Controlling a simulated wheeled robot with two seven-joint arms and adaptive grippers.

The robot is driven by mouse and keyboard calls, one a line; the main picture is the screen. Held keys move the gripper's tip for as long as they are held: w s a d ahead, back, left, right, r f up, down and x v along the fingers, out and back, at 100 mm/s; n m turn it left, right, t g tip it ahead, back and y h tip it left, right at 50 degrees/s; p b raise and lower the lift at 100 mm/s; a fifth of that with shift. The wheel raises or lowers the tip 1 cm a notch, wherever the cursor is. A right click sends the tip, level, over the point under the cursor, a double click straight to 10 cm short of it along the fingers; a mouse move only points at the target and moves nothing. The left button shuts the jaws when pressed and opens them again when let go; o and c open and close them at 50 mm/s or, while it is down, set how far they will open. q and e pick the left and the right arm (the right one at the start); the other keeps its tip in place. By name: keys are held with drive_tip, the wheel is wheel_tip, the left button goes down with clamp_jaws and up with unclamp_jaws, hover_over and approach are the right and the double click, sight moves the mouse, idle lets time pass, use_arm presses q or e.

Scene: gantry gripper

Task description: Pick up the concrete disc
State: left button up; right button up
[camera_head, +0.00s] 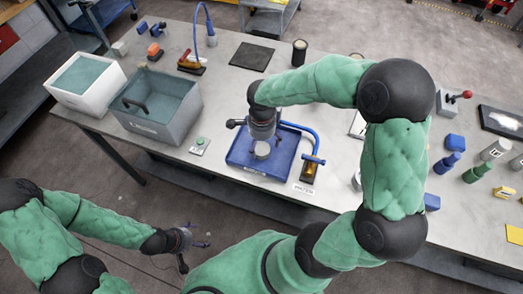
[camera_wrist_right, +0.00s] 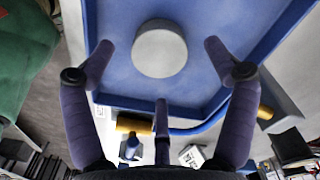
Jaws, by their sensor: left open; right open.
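The concrete disc (camera_head: 261,150) is a pale grey round piece in the blue tray (camera_head: 237,155) on the table. In the right wrist view the disc (camera_wrist_right: 159,50) lies flat on the blue tray floor, its round top in plain sight. My right gripper (camera_head: 263,140) hangs above the disc and partly covers it in the head view. Its purple fingers (camera_wrist_right: 160,68) are spread wide, with the disc between them in the picture and nothing held. My left gripper (camera_head: 197,239) is open and empty, low in front of the table.
A blue pipe (camera_head: 308,135) with a brass-coloured fitting (camera_head: 309,172) runs beside the tray on the right. A grey bin (camera_head: 160,105) and a white bin (camera_head: 88,82) stand to the left. A green button box (camera_head: 200,145) lies between bin and tray. Bottles stand at the right.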

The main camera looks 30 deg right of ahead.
sight(262, 148)
wheel_tip(262, 148, down, 4)
drive_tip(key=shift+r+b, duration=0.25)
drive_tip(key=shift+b, duration=0.05)
drive_tip(key=c, duration=1.4)
drive_tip(key=shift+r, duration=0.2)
